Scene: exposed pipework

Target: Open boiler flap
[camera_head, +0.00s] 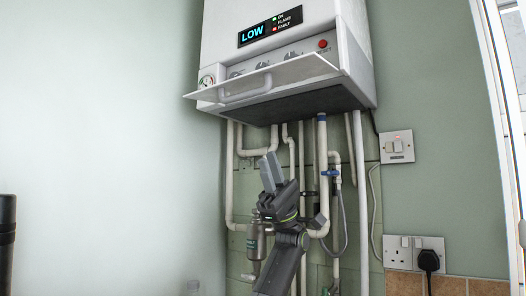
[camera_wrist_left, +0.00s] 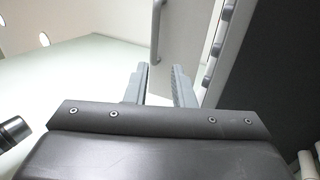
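The white boiler (camera_head: 275,30) hangs high on the wall. Its flap (camera_head: 285,75) is hinged down and juts outward, leaving the knobs and gauge behind it exposed. A handle (camera_head: 245,90) is on the flap. My left gripper (camera_head: 268,172) is below the boiler with its fingers pointing up, apart from the flap. In the left wrist view, its two fingers (camera_wrist_left: 160,85) are apart with nothing between them. The flap (camera_wrist_left: 182,40) and its handle (camera_wrist_left: 156,28) appear beyond the fingertips. My right gripper is not in view.
Several white pipes (camera_head: 322,150) run down the wall beneath the boiler, behind my left arm. A switch (camera_head: 397,146) and a socket with a black plug (camera_head: 428,262) are on the wall at the right.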

